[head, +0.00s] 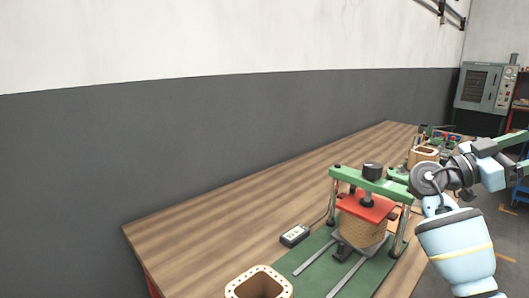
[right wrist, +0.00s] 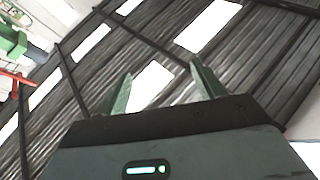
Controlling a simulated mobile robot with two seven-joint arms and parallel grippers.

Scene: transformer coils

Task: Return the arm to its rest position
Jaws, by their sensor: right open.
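My right arm (head: 458,245) comes in at the lower right of the head view. It is bent, and its wrist is at the right edge. My right gripper (right wrist: 162,82) shows in the right wrist view with its two green fingers spread apart and nothing between them. It points up at a dark ceiling with bright light panels. In the head view its green fingers reach the right edge and are partly cut off. My left gripper is not in view.
A wooden workbench (head: 215,228) runs along the wall. On it stand a green press (head: 370,184) over a tan coil block (head: 362,228), a hollow tan block (head: 259,270) and a small control box (head: 294,236). A grey oven (head: 485,87) stands at the back right.

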